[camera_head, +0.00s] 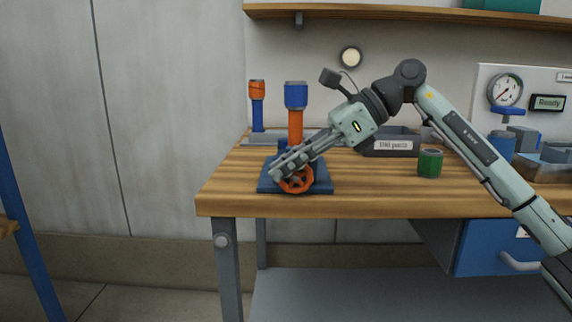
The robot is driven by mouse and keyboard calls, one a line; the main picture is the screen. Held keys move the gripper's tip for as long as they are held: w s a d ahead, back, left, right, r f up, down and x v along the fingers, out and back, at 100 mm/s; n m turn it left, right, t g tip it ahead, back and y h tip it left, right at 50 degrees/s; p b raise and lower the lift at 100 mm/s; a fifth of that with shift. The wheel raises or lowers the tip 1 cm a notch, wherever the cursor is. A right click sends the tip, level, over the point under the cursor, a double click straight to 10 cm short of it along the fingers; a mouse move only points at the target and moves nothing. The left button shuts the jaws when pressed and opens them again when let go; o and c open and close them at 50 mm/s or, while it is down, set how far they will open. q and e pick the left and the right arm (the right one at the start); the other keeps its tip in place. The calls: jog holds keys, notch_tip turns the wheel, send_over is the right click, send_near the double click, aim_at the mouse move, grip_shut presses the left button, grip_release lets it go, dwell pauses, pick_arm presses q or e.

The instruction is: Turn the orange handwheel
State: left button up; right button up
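The orange handwheel (304,187) is upright, facing me, low on the front of a valve stand with a dark blue base (324,189) near the table's front edge. An orange column with a blue top (296,96) rises above it. My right gripper (278,172) reaches in from the right and slants down to the left. Its fingers cross in front of the wheel's upper part and hide it. I cannot tell whether they touch the rim or how far apart they are. My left gripper is out of view.
The wooden table (228,186) has bare top left of the stand. Behind stands a post with an orange top (257,88). To the right are a dark labelled bin (393,146), a green can (430,163) and a gauge (505,90). A shelf (400,13) runs above.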

jog(key=v, duration=1.2)
jog(key=shift+f, duration=0.1)
